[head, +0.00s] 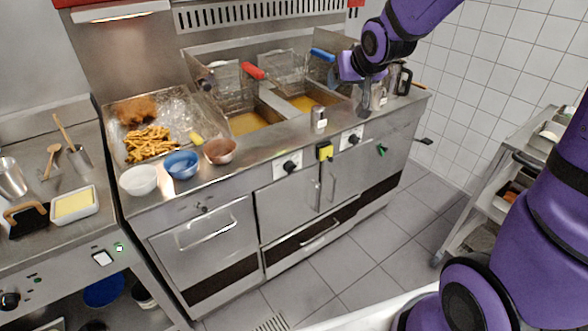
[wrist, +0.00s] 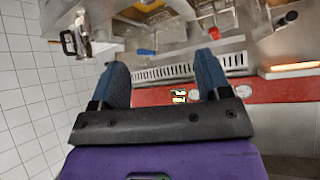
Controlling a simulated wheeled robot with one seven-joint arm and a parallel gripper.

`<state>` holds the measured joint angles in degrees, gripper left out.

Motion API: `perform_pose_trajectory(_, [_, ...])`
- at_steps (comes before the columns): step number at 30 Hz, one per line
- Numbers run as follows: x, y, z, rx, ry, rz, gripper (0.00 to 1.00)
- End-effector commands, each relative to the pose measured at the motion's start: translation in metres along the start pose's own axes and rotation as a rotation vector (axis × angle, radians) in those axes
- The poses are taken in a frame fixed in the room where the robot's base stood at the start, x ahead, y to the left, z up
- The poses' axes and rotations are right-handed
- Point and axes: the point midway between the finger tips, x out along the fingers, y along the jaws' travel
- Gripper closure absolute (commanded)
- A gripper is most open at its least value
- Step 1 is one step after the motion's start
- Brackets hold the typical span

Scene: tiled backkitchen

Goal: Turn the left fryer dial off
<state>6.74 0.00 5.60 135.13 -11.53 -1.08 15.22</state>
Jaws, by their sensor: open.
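The left fryer dial (head: 290,166) is a black knob on a white plate on the steel fryer front, below the counter edge. A similar right dial (head: 353,139) sits farther along the same front. The left dial's exact turn angle is too small to read. My gripper (head: 364,106) hangs above the right end of the fryer counter, apart from and behind the left dial. In the wrist view my gripper (wrist: 162,64) has its blue-grey fingers spread with nothing between them. I cannot make out the left dial in the wrist view.
Two oil vats hold baskets with a red handle (head: 253,71) and a blue handle (head: 322,54). Bowls, including a blue bowl (head: 182,164), line the counter's front left. A yellow block (head: 325,151) is between the dials. A shelf cart (head: 505,185) stands right; the floor between is clear.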

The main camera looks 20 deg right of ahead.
Motion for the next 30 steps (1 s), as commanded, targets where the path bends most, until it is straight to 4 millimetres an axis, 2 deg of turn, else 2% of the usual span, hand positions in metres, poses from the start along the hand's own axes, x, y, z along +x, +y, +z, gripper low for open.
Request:
perform_pose_trajectory(1, [0.021,0.000,0.001,0.009,0.007,-0.013,0.30])
perform_pose_trajectory(3, [0.047,-0.002,0.000,0.023,0.034,-0.038,0.30])
perform_pose_trajectory(8, [0.104,-0.006,0.004,0.065,0.092,-0.104,0.30])
perform_pose_trajectory(14, [0.171,-0.012,0.021,0.138,0.160,-0.203,0.30])
perform_pose_trajectory(21, [0.240,-0.019,0.058,0.259,0.239,-0.334,0.30])
perform_pose_trajectory(30, [0.306,-0.026,0.123,0.467,0.339,-0.500,0.30])
